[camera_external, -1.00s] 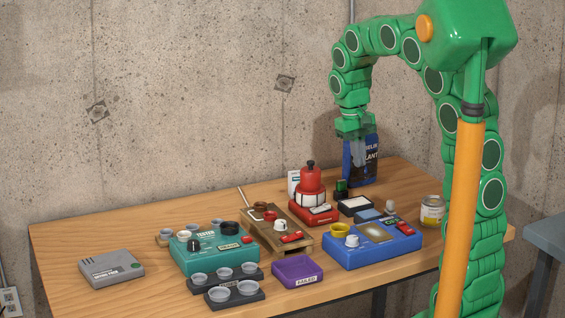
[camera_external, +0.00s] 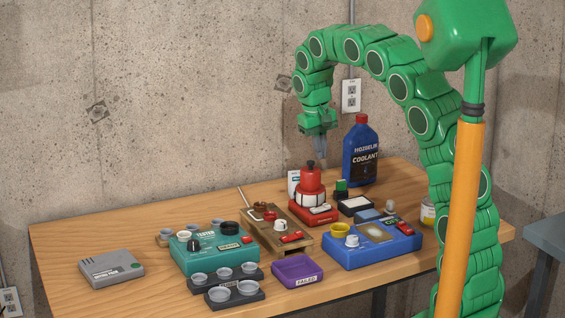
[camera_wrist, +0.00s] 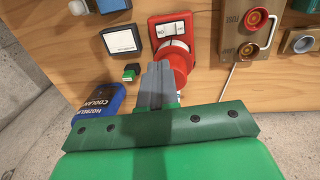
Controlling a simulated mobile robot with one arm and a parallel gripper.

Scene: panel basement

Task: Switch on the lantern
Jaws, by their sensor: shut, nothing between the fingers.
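The lantern (camera_external: 311,181) is red with a pale band, a dark knob on top and a red base, and stands upright toward the back of the table. In the wrist view the lantern (camera_wrist: 181,52) is partly hidden behind my fingers, and its red base (camera_wrist: 157,29) carries white panels. I cannot make out the state of its switch. My gripper (camera_external: 320,155) is shut and empty, pointing down just above and slightly right of the lantern's top. In the wrist view my gripper (camera_wrist: 157,66) overlaps the lantern's edge; I cannot tell whether they touch.
A blue coolant bottle (camera_external: 360,152) stands right of the lantern. A small green-and-black block (camera_external: 341,189) and a dark box with a white top (camera_external: 355,206) are close by. A wooden rack (camera_external: 265,232), teal tester (camera_external: 212,254) and blue unit (camera_external: 372,246) stand in front.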

